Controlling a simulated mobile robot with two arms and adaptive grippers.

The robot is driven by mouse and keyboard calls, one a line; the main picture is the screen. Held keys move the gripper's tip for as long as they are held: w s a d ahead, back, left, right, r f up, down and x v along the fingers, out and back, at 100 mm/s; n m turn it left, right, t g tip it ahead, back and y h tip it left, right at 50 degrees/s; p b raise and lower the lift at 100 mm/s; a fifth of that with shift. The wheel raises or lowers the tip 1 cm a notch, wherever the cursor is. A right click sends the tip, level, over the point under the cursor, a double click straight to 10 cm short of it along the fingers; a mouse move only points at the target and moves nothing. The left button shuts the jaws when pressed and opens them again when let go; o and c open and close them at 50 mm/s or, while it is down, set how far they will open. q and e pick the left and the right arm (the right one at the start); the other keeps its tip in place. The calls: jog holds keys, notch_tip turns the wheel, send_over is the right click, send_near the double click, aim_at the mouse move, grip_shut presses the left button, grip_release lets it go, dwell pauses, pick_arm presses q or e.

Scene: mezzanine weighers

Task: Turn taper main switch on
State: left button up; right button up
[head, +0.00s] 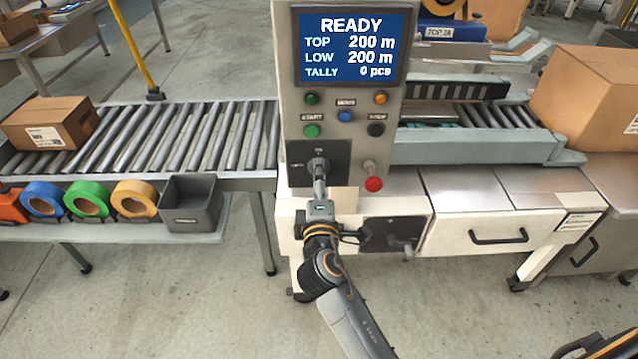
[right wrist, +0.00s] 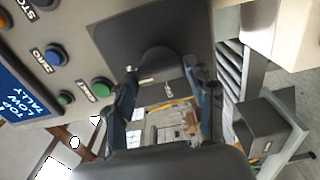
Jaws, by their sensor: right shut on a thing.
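The main switch (head: 318,161) is a rotary knob on a dark plate at the panel's lower left. My right gripper (head: 319,180) reaches up to it from below and is shut on its knob. In the right wrist view the dark knob (right wrist: 157,62) sits between the fingers of the gripper (right wrist: 165,88). The fingers partly hide the knob, so its exact angle is hard to read. My left gripper is out of view.
A red mushroom button (head: 373,184) sits just right of the switch; green, blue, orange and black buttons are above. A crank handle (head: 407,250) juts out below. A roller conveyor (head: 205,140) with a carton (head: 50,122) is at left, tape rolls and a grey bin (head: 190,205) before it.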

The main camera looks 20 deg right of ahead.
dwell(0.4)
jog(key=o, duration=1.2)
jog(key=shift+c, duration=0.2)
jog(key=v, duration=1.2)
